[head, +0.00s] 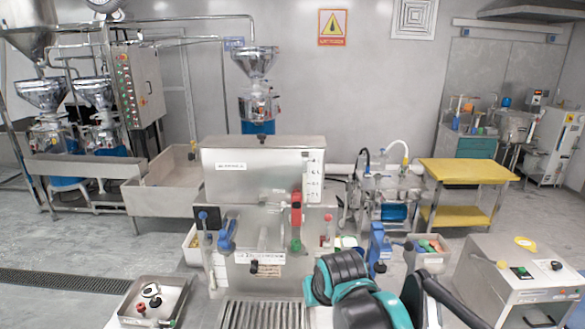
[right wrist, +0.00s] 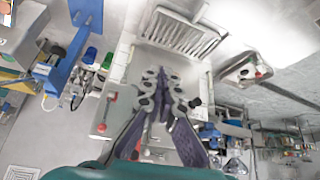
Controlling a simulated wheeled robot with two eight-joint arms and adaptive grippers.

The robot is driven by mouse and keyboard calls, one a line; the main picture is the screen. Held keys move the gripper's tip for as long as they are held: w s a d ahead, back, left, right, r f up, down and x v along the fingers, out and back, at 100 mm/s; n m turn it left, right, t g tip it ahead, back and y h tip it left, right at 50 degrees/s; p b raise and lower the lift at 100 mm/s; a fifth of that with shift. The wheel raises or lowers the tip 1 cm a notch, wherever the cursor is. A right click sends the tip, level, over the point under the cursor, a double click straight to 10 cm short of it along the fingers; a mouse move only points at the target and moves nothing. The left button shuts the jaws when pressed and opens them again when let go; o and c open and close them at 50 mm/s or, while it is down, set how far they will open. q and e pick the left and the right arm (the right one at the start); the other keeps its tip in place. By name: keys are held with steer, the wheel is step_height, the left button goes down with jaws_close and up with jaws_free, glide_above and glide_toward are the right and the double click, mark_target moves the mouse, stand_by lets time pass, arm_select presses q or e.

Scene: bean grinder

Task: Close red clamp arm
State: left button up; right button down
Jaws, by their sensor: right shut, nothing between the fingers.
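The red clamp arm (head: 296,207) stands upright on the front of the steel machine (head: 263,170), right of its middle. A green knob (head: 295,245) sits just below it. My right arm comes in from the lower right in the head view, in front of the machine, and its fingers are hidden there. In the right wrist view my right gripper (right wrist: 166,112) is shut and empty, over the machine's grey surfaces. Small red parts (right wrist: 112,97) show left of the fingers; I cannot tell whether they belong to the clamp arm. My left gripper is not in view.
A slotted steel tray (head: 265,312) lies below. A steel bin (head: 153,300) stands at lower left, and a control box (head: 520,275) at right.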

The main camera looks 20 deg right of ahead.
steer(key=w+d+r+m+p, duration=0.1)
steer(key=w+r+p, duration=1.1)
steer(key=w+r, duration=0.35)
steer(key=m+g+p, duration=0.1)
steer(key=g+p, duration=0.1)
steer(key=p, duration=0.9)
glide_toward(295, 190)
steer(key=shift+h, duration=0.4)
steer(key=p+x, duration=0.1)
steer(key=x, duration=0.3)
steer(key=a+p+x, duration=0.1)
steer(key=x, duration=0.2)
steer(key=shift+p, duration=0.35)
steer(key=shift+f, duration=0.1)
